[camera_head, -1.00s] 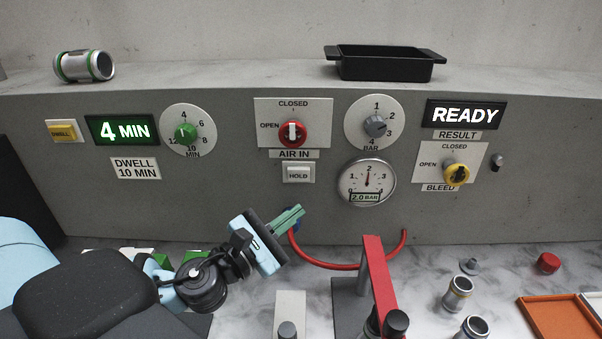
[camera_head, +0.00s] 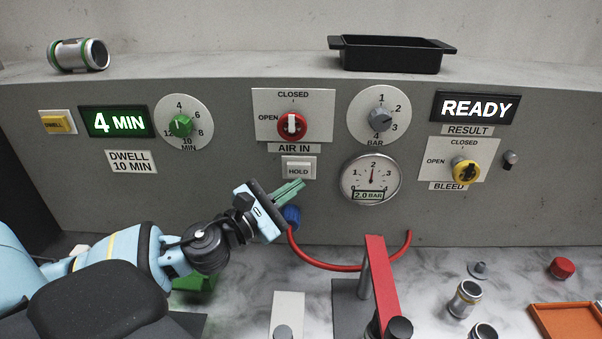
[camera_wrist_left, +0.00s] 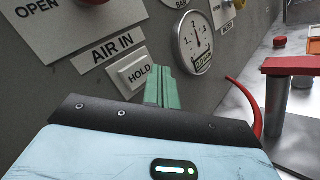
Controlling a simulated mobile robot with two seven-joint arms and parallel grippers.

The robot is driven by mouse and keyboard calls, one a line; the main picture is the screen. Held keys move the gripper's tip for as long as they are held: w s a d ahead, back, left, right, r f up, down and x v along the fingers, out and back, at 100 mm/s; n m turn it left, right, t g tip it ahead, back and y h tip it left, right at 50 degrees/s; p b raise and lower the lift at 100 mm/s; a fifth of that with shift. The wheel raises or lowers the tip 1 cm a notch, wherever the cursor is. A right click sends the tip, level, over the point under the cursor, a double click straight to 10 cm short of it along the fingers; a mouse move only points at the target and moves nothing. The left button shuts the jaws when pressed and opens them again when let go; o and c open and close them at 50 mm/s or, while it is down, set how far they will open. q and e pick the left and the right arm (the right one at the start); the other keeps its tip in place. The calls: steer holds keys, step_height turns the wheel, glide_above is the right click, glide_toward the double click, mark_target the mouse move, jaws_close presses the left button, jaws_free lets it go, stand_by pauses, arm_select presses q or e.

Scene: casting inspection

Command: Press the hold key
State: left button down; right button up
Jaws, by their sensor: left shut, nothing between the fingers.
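The hold key (camera_head: 298,169) is a white rectangular button marked HOLD on the grey panel, below the AIR IN label. It also shows in the left wrist view (camera_wrist_left: 137,74), just left of the fingertips. My left gripper (camera_head: 298,186) has green fingers, shut and empty. In the head view its tips lie just below the key. Whether they touch the panel I cannot tell, but the key's face is uncovered. My right gripper is not in view.
The red AIR IN knob (camera_head: 291,126) is above the key, and the pressure gauge (camera_head: 371,181) is to its right. A blue fitting (camera_head: 291,216) with a red hose (camera_head: 330,267) sits below the gripper. A red-topped stand (camera_head: 383,285) rises from the bench.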

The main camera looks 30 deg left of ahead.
mark_target(299, 170)
arm_select(q)
steer(key=shift+w+a+r, duration=0.1)
steer(key=shift+w+a, duration=0.3)
steer(key=shift+w, duration=0.25)
stand_by(1.0)
steer(key=shift+w+a, duration=0.1)
steer(key=shift+w, duration=0.05)
stand_by(0.6)
steer(key=shift+w+a, duration=0.1)
steer(key=shift+w, duration=0.1)
